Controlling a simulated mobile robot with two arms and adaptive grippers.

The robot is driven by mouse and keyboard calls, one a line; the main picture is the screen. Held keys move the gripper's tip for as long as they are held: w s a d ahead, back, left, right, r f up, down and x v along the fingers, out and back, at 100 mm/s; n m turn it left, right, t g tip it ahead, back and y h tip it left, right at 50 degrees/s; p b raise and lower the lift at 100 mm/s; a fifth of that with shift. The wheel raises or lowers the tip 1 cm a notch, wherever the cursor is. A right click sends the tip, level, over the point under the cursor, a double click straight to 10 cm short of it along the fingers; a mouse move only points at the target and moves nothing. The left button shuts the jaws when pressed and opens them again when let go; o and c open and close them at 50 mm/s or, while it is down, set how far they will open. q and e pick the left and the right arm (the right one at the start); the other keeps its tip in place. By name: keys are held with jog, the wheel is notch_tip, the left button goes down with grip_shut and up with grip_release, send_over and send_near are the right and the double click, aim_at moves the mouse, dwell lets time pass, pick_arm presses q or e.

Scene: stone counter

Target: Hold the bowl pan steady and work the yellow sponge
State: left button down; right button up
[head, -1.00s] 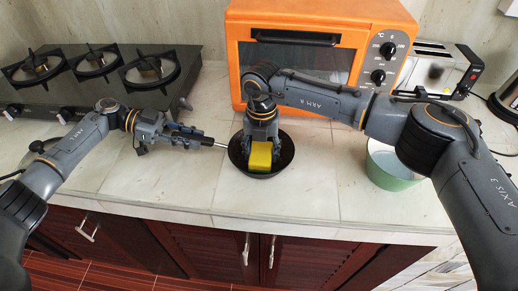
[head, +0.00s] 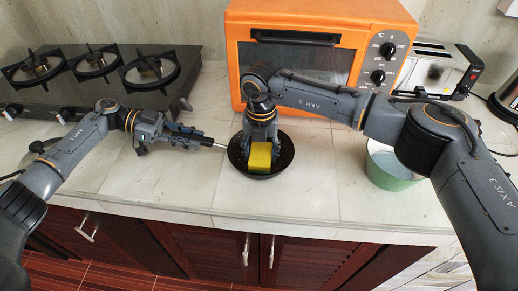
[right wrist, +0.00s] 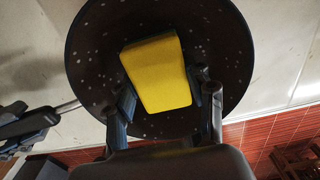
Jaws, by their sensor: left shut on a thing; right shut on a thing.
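The dark round bowl pan (head: 286,152) sits on the counter below the oven, its thin handle pointing left. My left gripper (head: 208,141) is shut on the handle, left of the bowl. The yellow sponge (head: 260,157) is inside the pan. My right gripper (head: 262,146) comes down from above and is shut on the sponge. In the right wrist view the sponge (right wrist: 158,75) lies between the two fingers, over the dark pan (right wrist: 225,40) with pale specks on its inner surface. Whether the sponge touches the pan floor is hard to tell.
An orange toaster oven (head: 300,75) stands close behind the pan. A green pot (head: 388,172) is to the right, partly behind my right arm. A black gas stove (head: 95,85) and a toaster (head: 440,68) stand farther back. The counter's front edge (head: 330,230) is clear.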

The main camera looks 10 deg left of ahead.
jog(key=shift+w+d, duration=0.2)
jog(key=shift+d, duration=0.1)
pick_arm(q)
jog(key=shift+w, duration=0.1)
pick_arm(e)
jog(key=shift+w, duration=0.4)
jog(key=shift+w+a, duration=0.1)
jog(key=shift+a, duration=0.45)
jog(key=shift+s+a, duration=0.2)
jog(key=shift+s, duration=0.15)
jog(key=shift+s+d+r, duration=0.1)
jog(key=shift+s, duration=0.05)
jog(key=shift+s+d, duration=0.1)
jog(key=shift+s, duration=0.1)
jog(key=shift+d, duration=0.4)
jog(key=shift+w+d, duration=0.15)
jog(key=shift+w, duration=0.2)
jog(key=shift+a+r, duration=0.1)
jog(key=shift+a, duration=0.2)
